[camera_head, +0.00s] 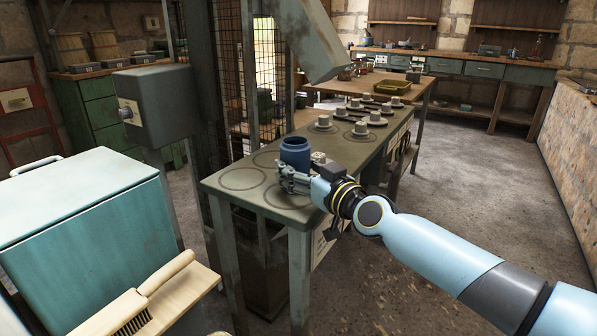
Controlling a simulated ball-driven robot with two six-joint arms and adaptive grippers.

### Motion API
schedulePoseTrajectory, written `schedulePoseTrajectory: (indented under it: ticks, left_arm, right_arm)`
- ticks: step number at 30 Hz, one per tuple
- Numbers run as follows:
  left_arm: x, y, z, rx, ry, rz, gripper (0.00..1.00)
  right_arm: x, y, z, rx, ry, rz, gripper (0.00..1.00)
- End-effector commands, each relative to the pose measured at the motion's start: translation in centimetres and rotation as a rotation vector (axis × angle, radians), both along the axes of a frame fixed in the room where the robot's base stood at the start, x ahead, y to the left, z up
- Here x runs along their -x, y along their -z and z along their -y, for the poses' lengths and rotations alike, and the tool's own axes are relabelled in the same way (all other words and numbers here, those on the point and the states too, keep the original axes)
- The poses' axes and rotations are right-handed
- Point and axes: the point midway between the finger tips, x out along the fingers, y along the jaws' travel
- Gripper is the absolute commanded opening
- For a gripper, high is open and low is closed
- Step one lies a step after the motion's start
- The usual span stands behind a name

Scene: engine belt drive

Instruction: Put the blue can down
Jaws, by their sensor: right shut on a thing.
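The blue can (295,152) is upright over the near end of the long green-grey bench (222,186). My right gripper (290,175) comes in from the right and is shut on the can's lower part. The gripper hides the can's base, so I cannot tell whether it touches the bench top. Drawn circles mark the bench top around it; the near-left circle (243,179) is empty. My left gripper is not in view.
Several small grey pieces (360,129) stand on circles farther along the bench. A slanted grey metal part (312,40) hangs above it. A teal chest (75,215) and a brush (135,300) on a wooden board are at left. Floor at right is clear.

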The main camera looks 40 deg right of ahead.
Motion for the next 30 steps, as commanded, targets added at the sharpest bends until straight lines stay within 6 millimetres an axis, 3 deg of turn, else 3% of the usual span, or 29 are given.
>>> schedulePoseTrajectory:
  ticks: [2,3,8,19,23,30]
  left_arm:
    - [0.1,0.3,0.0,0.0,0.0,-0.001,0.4]
    - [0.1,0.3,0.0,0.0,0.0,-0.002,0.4]
    - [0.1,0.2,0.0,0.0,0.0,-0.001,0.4]
    - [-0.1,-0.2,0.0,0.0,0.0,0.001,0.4]
    - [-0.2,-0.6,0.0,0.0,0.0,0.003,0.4]
    - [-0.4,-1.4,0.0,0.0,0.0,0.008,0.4]
  right_arm:
    - [0.0,0.3,0.0,0.001,0.0,0.0,0.14]
    - [0.0,0.4,0.0,0.0,0.0,-0.001,0.58]
    - [0.0,0.3,0.0,0.0,0.0,0.0,0.79]
    - [0.1,-0.2,0.0,0.0,0.0,0.0,0.8]
    - [2.2,0.0,0.0,0.001,0.0,-0.003,0.8]
    - [7.8,0.0,0.0,0.003,-0.001,-0.004,0.8]
